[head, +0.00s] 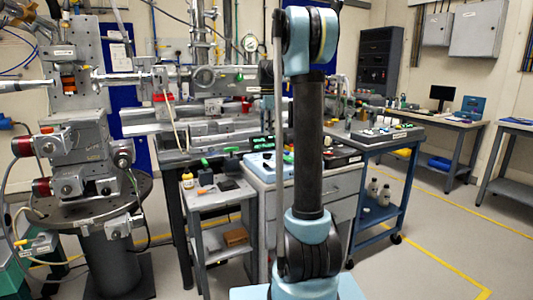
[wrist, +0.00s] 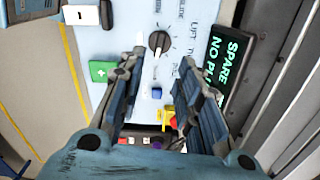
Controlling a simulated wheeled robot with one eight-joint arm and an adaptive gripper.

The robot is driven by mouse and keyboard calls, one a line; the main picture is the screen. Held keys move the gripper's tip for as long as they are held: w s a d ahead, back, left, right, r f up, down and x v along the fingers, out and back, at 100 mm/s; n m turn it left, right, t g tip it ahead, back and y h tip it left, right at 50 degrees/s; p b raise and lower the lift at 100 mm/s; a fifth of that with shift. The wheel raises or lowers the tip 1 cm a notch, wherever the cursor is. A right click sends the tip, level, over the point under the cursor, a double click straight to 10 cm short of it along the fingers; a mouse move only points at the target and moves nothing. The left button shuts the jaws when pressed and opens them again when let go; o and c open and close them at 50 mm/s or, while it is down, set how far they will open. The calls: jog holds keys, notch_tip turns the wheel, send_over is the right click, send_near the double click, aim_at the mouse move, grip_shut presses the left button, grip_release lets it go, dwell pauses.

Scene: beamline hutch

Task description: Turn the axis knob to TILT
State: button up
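The axis knob (wrist: 160,42) is a dark round knob on a pale blue control panel (wrist: 140,70) in the wrist view. A white pointer line on it runs toward the bottom of the picture. Printed labels ring it; LIFT seems legible at its upper right, and the others are partly cut off or too small to read surely. My gripper (wrist: 163,58) is open, one finger on each side below the knob, with nothing between the tips. The fingers appear apart from the knob. In the head view the panel (head: 262,162) sits on a drawer cabinet; the knob cannot be made out.
Near the knob are a green square with a white cross (wrist: 102,71), a small blue button (wrist: 157,91) and a red and yellow control (wrist: 170,118) between the fingers. A black SPARE display (wrist: 228,65) stands close on the right. A cart (head: 215,205) stands left of the cabinet.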

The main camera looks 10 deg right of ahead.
aim_at(267, 155)
notch_tip(267, 155, down, 11)
jog(key=shift+r, duration=0.1)
dwell(0.3)
jog(key=shift+c, duration=0.6)
grip_shut()
